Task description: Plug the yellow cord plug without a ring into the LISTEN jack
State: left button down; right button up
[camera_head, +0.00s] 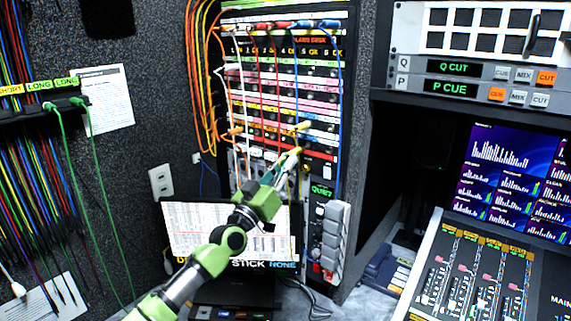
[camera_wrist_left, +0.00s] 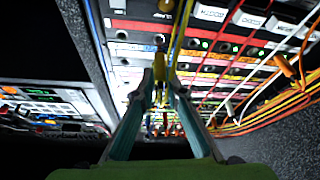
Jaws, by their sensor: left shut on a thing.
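My left gripper (camera_head: 284,165) reaches the lower right part of the patch bay (camera_head: 222,75). It is shut on a yellow plug (camera_head: 295,151), which also shows between the fingertips in the left wrist view (camera_wrist_left: 159,67). Whether this plug has a ring cannot be made out. The plug's tip is close to the panel face; I cannot tell whether it touches. Another yellow plug (camera_head: 303,126) sticks out of the panel just above. The LISTEN label and jack cannot be picked out. My right gripper is not in view.
Red, blue and white cords hang across the panel, and orange cords (camera_head: 197,80) bundle along its left side. A laptop (camera_head: 180,232) stands below. A grey module with a QUIET label (camera_head: 321,190) is close to the gripper's right. A mixing console (camera_head: 450,270) stands at right.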

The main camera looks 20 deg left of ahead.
pick_arm(q)
jog(key=shift+w+d+b, duration=0.25)
jog(key=shift+w+b, duration=0.4)
jog(key=shift+w+d+b, duration=0.2)
jog(key=shift+w+b, duration=0.45)
jog(key=shift+b, duration=0.05)
jog(key=shift+w+d+b, duration=0.25)
jog(key=shift+w+b, duration=0.4)
jog(key=c, duration=2)
grip_release()
jog(key=v, duration=1.2)
